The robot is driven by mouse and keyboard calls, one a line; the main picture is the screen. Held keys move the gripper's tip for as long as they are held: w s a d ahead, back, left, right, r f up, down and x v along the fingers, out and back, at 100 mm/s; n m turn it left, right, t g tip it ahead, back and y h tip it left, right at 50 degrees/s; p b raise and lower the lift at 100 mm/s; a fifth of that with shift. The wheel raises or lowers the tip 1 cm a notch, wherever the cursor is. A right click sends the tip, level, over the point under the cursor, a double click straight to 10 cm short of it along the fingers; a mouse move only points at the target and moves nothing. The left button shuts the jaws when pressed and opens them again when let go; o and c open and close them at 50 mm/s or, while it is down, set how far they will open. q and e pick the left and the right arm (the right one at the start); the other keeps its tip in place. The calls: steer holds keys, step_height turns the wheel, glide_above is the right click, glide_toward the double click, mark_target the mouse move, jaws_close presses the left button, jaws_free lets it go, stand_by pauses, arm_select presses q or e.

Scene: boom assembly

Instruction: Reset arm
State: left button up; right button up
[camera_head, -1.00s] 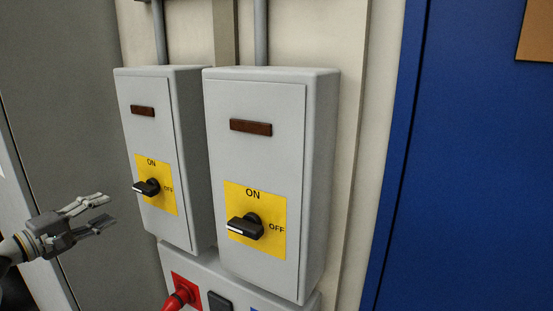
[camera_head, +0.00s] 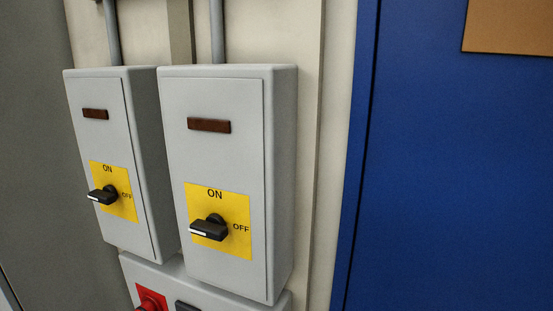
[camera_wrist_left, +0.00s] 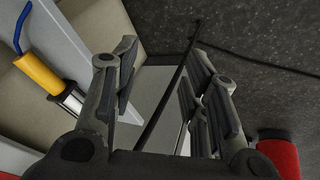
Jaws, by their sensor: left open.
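My left gripper (camera_wrist_left: 160,85) shows in the left wrist view with its fingers apart and nothing between them. It is out of the head view. My right gripper is in neither view. In the head view, two grey switch boxes hang side by side on the wall, a left one (camera_head: 118,235) and a right one (camera_head: 225,88). Each has a yellow ON/OFF plate with a black rotary switch, the left switch (camera_head: 102,195) and the right switch (camera_head: 209,229).
A grey socket panel with a red plug (camera_head: 151,300) is below the boxes. A blue door (camera_head: 455,180) fills the right side. In the left wrist view are a yellow and silver cylinder with a blue cable (camera_wrist_left: 45,75), a red object (camera_wrist_left: 278,152) and a dark floor (camera_wrist_left: 255,40).

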arm_select(q)
steer(key=s+d+f+m+g, duration=0.1)
steer(key=s+d+f+m, duration=0.2)
steer(key=s, duration=0.6)
steer(key=s+d+f+m+g, duration=0.1)
steer(key=s+d+f+m, duration=0.3)
steer(key=s+d+f, duration=0.2)
steer(key=s+d+f+m+g, duration=0.2)
steer(key=s+d, duration=0.5)
steer(key=s, duration=0.7)
step_height(320, 180, down, 2)
steer(key=shift+s+d+f+m+b, duration=0.15)
steer(key=shift+s+d+m+b, duration=0.2)
steer(key=shift+m, duration=0.35)
